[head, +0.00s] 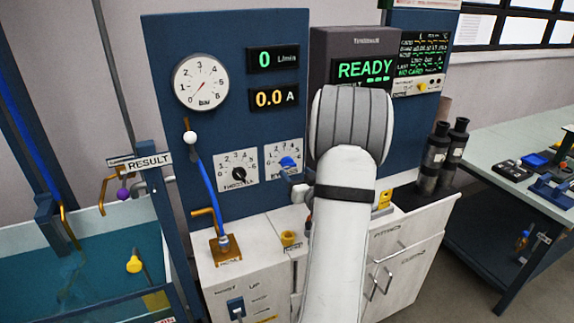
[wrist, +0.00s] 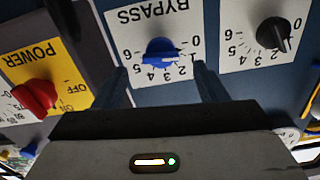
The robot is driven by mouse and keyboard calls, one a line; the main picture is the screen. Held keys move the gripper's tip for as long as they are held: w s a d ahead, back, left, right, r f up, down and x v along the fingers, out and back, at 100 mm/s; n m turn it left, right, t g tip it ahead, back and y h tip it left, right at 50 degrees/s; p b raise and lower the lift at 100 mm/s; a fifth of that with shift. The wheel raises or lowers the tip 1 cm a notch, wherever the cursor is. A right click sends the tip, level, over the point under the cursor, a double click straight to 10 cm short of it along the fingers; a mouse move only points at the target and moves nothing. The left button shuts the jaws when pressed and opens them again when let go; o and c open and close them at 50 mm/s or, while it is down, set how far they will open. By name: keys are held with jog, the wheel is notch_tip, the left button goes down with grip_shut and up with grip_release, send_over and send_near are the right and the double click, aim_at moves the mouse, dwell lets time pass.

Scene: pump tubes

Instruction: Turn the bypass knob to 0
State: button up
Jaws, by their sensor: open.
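The blue bypass knob (head: 287,163) sits on a white dial plate marked 0 to 6 on the blue panel. In the wrist view the plate appears upside down, with the knob (wrist: 162,50) at its middle. My gripper (wrist: 160,72) is open, one finger on each side below the knob in the wrist view, with nothing held. Whether the fingertips reach the knob's depth is unclear. In the head view my arm hides most of the gripper, which is right of the knob.
The black throttle knob (head: 237,171) is left of the bypass plate; it also shows in the wrist view (wrist: 273,33). A red power knob (wrist: 36,95) on a yellow plate is on the other side. A gauge (head: 201,82) and displays are above. A white cabinet (head: 258,268) stands below.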

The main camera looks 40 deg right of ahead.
aim_at(290, 166)
jog(key=p+x, duration=0.1)
jog(key=x, duration=0.5)
jog(key=shift+w, duration=0.25)
jog(key=c, duration=1)
jog(key=shift+f+b, duration=0.15)
jog(key=shift+b, duration=0.15)
jog(key=shift+f+n+b, duration=0.1)
jog(key=shift+n+b, duration=0.5)
jog(key=shift+b, duration=0.35)
jog(key=shift+r, duration=0.25)
